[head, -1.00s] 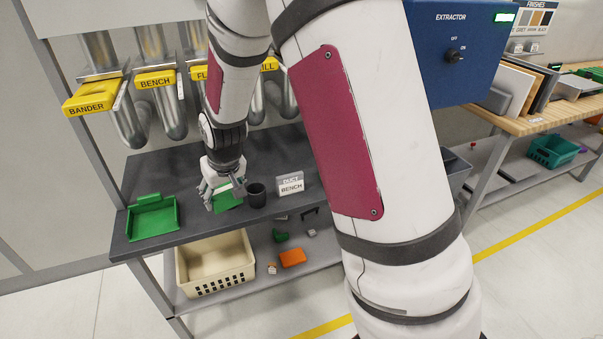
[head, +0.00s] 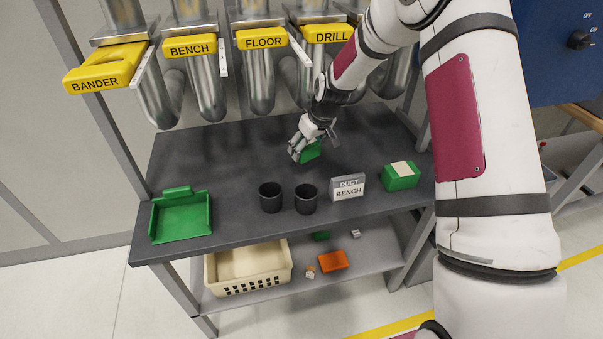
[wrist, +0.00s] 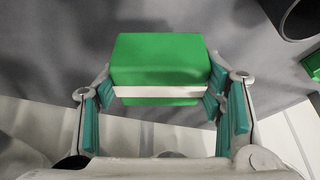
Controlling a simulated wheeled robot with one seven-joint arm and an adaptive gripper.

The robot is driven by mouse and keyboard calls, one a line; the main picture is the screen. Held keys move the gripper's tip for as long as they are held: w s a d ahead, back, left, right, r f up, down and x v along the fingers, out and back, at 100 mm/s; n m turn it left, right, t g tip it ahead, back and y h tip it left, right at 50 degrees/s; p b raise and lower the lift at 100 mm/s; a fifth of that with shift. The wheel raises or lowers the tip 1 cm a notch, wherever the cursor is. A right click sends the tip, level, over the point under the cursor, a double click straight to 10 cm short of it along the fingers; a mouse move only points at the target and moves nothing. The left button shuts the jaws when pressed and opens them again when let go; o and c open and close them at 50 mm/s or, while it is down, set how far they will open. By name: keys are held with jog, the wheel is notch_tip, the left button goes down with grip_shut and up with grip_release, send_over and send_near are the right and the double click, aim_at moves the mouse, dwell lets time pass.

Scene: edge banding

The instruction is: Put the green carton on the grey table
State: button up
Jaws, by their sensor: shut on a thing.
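My gripper (head: 302,146) is shut on a green carton (head: 311,151) over the back middle of the dark grey table (head: 230,145). In the wrist view the carton (wrist: 158,60) is a green box with a white band, held between the teal finger pads of my gripper (wrist: 160,92). I cannot tell whether its underside touches the table. A second green box (head: 401,179) with a pale top patch stands at the table's right end.
Two dark cups (head: 270,197) (head: 306,199) and a DUCT BENCH sign (head: 347,187) stand along the front. A green tray (head: 181,216) is at the left. Duct pipes (head: 207,95) with yellow labels line the back. A cream basket (head: 247,268) and an orange block (head: 333,261) are on the lower shelf.

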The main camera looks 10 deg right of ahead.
notch_tip(320, 180, down, 9)
jog(key=shift+a+r+p, duration=0.1)
jog(key=shift+r+p, duration=0.1)
jog(key=shift+p, duration=0.2)
jog(key=shift+f, duration=0.1)
jog(key=o, duration=1.2)
jog(key=shift+c, duration=0.2)
